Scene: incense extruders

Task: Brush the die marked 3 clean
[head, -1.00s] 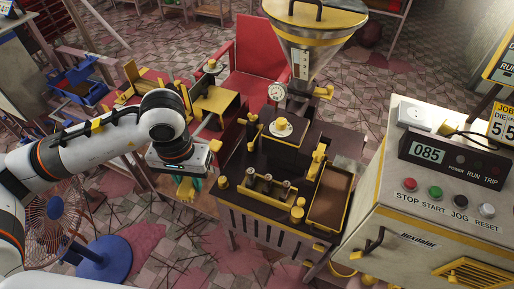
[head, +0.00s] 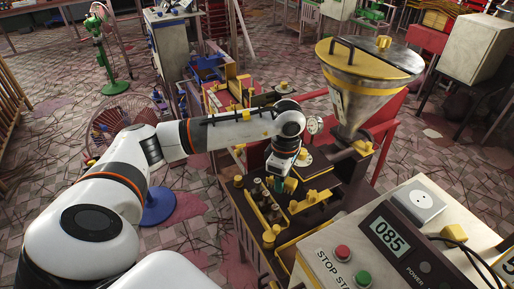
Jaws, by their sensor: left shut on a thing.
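My left gripper (head: 277,176) is over the dark extruder bench, pointing down. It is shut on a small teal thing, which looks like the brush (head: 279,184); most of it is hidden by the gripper. Several small metal dies (head: 264,203) stand in a yellow-edged rack just to the left of and nearer than the gripper. The marks on the dies are too small to read, so I cannot tell which is marked 3. I cannot tell whether the brush touches a die. My right gripper is not in view.
A steel hopper (head: 362,95) with a yellow lid rises behind the bench. A yellow-edged brown tray (head: 318,222) lies right of the dies. A blue-based fan (head: 158,205) stands left, under my arm.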

